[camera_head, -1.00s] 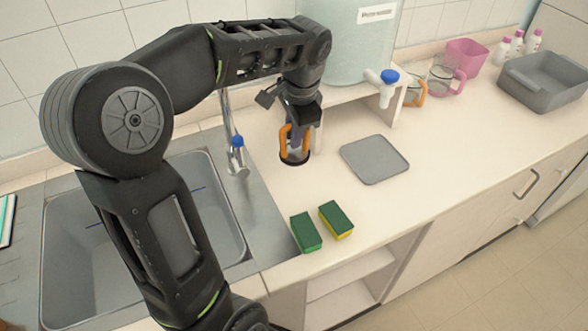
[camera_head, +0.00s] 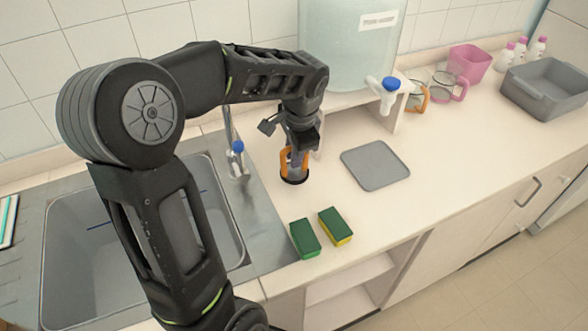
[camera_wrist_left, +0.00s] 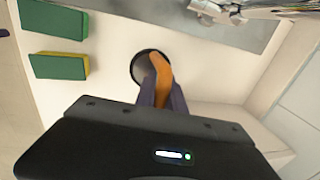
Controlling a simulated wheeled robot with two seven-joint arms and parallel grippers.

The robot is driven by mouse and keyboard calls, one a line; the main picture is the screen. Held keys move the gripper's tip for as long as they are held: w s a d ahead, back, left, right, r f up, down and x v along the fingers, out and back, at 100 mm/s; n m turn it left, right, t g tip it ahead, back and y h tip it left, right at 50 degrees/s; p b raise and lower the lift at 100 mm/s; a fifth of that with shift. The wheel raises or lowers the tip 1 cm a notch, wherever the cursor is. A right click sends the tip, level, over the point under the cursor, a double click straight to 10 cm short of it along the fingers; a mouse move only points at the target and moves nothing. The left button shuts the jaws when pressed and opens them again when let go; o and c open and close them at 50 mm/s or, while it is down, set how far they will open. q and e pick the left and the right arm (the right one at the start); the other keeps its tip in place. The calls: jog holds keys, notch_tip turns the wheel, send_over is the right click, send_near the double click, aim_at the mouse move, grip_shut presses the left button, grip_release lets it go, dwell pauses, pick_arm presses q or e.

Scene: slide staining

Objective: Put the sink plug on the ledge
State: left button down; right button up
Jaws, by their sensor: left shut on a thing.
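The sink plug is a dark round disc (camera_head: 294,180) with an orange loop handle on top. My left gripper (camera_head: 294,156) is shut on that handle, fingers pointing down, right of the sink (camera_head: 67,262). In the left wrist view the handle stands between the fingers (camera_wrist_left: 162,98), with the dark disc (camera_wrist_left: 137,68) beyond. The disc is over the pale counter, at or just above its surface; I cannot tell if it touches. The steel sink surround (camera_head: 262,238) lies to its left. I cannot tell which surface is the ledge. My right gripper is not in view.
Two green and yellow sponges (camera_head: 305,240) (camera_head: 336,226) lie near the counter's front edge. A grey tray (camera_head: 375,165) lies to the right. The tap (camera_head: 235,160) stands on the left, and a water tank (camera_head: 345,50) on a white stand behind. Pale counter around the plug is clear.

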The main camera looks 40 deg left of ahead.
aim_at(299, 175)
pick_arm(q)
jog(key=shift+f, duration=0.6)
jog(key=shift+f, duration=1.85)
jog(key=shift+f, duration=0.15)
jog(key=c, duration=1.4)
grip_release()
